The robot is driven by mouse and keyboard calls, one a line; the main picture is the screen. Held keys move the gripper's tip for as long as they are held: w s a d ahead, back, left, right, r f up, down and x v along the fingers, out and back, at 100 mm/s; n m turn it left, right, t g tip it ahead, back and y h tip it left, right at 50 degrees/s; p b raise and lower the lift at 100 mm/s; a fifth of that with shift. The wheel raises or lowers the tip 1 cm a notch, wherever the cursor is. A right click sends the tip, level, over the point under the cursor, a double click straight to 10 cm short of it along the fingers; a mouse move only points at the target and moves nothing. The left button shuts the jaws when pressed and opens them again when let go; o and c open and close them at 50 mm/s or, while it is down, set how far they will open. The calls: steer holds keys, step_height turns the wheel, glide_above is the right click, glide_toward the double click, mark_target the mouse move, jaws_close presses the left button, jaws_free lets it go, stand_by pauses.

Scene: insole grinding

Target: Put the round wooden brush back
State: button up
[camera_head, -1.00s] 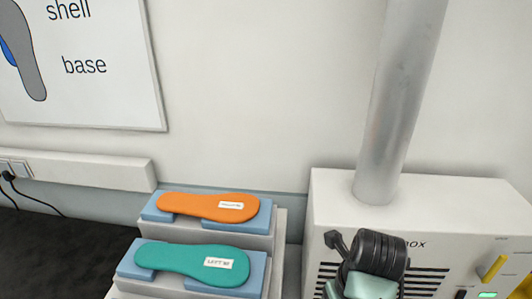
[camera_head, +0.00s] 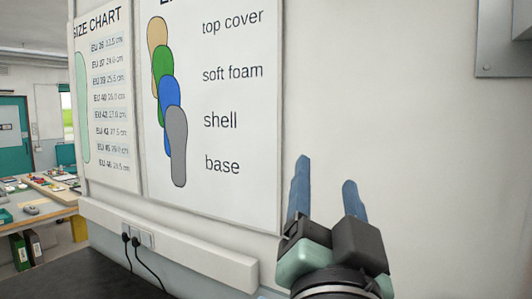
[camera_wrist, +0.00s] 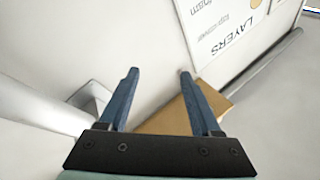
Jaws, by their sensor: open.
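My gripper (camera_head: 326,172) is raised in front of the white wall in the head view, its two blue fingers pointing up and apart. In the wrist view my gripper (camera_wrist: 158,71) is open, with nothing between the fingertips. I see no round wooden brush in either view now. Its place is not recognisable in these frames either.
A layers poster (camera_head: 240,120) and a size chart (camera_head: 103,90) hang on the wall. Below runs a white socket rail (camera_head: 170,240) with two black cables above a dark worktop (camera_head: 80,275). A cluttered bench (camera_head: 40,200) stands far left. A tan flat surface (camera_wrist: 180,115) shows behind my fingers.

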steer(key=s+a+r+n+t+y, duration=0.3)
steer(key=s+a+r+n+t, duration=0.2)
steer(key=s+a+r+n, duration=0.2)
step_height(320, 180, up, 2)
steer(key=shift+s+r+n, duration=0.25)
steer(key=shift+s+n, duration=0.25)
steer(key=shift+s, duration=0.65)
